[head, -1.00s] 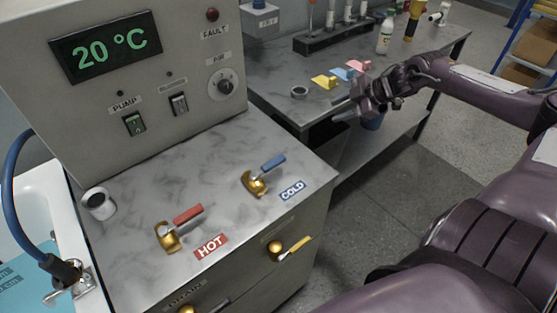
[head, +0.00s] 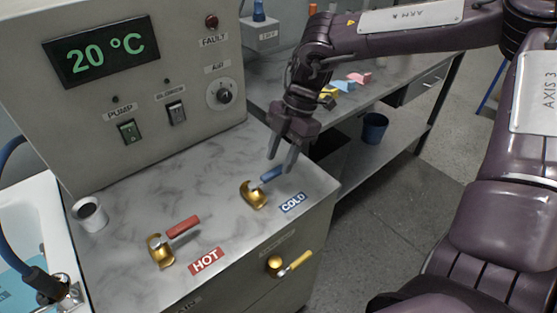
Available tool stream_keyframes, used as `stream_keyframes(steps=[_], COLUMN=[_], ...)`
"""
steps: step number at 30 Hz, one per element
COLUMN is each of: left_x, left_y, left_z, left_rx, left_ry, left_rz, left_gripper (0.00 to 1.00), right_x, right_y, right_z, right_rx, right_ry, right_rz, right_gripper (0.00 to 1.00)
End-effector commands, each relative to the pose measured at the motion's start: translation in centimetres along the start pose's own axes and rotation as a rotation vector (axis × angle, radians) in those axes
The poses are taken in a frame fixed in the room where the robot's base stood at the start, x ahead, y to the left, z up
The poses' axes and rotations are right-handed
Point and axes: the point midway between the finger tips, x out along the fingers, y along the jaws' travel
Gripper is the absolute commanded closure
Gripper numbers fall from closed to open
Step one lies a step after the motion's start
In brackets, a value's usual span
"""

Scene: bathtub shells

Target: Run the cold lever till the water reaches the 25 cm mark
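The cold lever (head: 268,175) has a blue handle on a brass base and stands on the marbled counter, beside the blue COLD label (head: 293,202). My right gripper (head: 281,160) points down at the blue handle with its two fingers apart. The fingers are at or just above the handle's outer end; I cannot tell whether they touch it. The tub (head: 40,222) shows only in part at the left edge, with some blue inside. No 25 cm mark is readable. My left gripper is out of view.
The hot lever (head: 183,227) with a red handle stands left of the cold one. A yellow-handled valve (head: 291,265) sticks out of the cabinet front. The control panel (head: 150,75) reads 20 °C. A white roll (head: 90,214) sits near the tub.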

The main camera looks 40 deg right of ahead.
Motion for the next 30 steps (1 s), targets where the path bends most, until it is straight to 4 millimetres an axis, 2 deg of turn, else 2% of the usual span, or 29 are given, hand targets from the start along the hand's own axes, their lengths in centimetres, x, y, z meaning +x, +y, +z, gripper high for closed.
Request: stream_keyframes(steps=[3, 6, 14, 23, 30], left_x=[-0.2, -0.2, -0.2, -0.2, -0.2], left_y=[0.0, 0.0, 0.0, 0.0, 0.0], left_z=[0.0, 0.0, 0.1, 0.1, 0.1], left_rx=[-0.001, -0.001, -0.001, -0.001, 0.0], left_ry=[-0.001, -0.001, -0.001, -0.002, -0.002], left_rz=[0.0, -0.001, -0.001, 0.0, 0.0], left_gripper=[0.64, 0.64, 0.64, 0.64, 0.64], right_x=[1.3, 1.9, 2.0, 2.0, 2.0], right_y=[-0.1, 0.0, 0.0, 0.0, 0.0], right_z=[0.0, 0.0, 0.0, 0.0, 0.0], right_rx=[0.0, 0.0, 0.0, 0.0, 0.0], right_ry=[0.001, 0.001, 0.0, 0.0, 0.0], right_rz=[-0.002, 0.0, 0.002, 0.002, 0.002], right_gripper=[0.6, 0.6, 0.6, 0.98, 1.0])
